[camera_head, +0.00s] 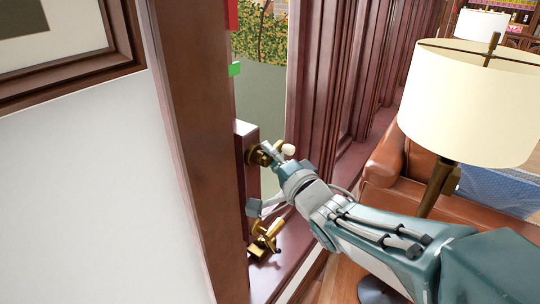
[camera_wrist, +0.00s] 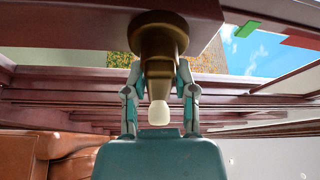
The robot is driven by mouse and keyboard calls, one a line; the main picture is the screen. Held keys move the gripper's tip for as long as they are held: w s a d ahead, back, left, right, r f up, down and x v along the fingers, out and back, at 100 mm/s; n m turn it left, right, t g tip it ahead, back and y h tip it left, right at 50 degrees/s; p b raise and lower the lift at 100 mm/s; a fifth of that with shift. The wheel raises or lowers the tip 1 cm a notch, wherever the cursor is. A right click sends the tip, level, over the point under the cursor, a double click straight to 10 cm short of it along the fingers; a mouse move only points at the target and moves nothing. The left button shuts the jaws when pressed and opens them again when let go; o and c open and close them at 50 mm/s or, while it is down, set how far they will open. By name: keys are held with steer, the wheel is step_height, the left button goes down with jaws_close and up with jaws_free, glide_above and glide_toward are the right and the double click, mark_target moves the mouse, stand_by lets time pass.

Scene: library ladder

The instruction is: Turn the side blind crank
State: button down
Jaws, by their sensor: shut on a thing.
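The side blind crank (camera_head: 260,153) is a brass fitting on a dark wooden block beside the window, with a pale knob (camera_head: 288,149) at its end. In the wrist view, the crank's round brass base (camera_wrist: 158,34) is at the top centre, and its pale knob (camera_wrist: 159,112) points toward the camera. My gripper (camera_head: 281,162) is at the crank, coming in from the right. In the wrist view my gripper (camera_wrist: 159,72) has one teal finger on each side of the brass crank arm and is shut on it. The exact finger contact is partly hidden.
A second brass fitting (camera_head: 265,240) sits low on the window frame, below my gripper. A lamp with a cream shade (camera_head: 470,100) and a brown leather sofa (camera_head: 385,180) stand to the right. A green tab (camera_head: 234,69) and a red piece (camera_head: 231,14) are above the crank.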

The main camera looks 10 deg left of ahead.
steer(key=shift+s+f+n, duration=0.1)
steer(key=shift+f+n, duration=0.2)
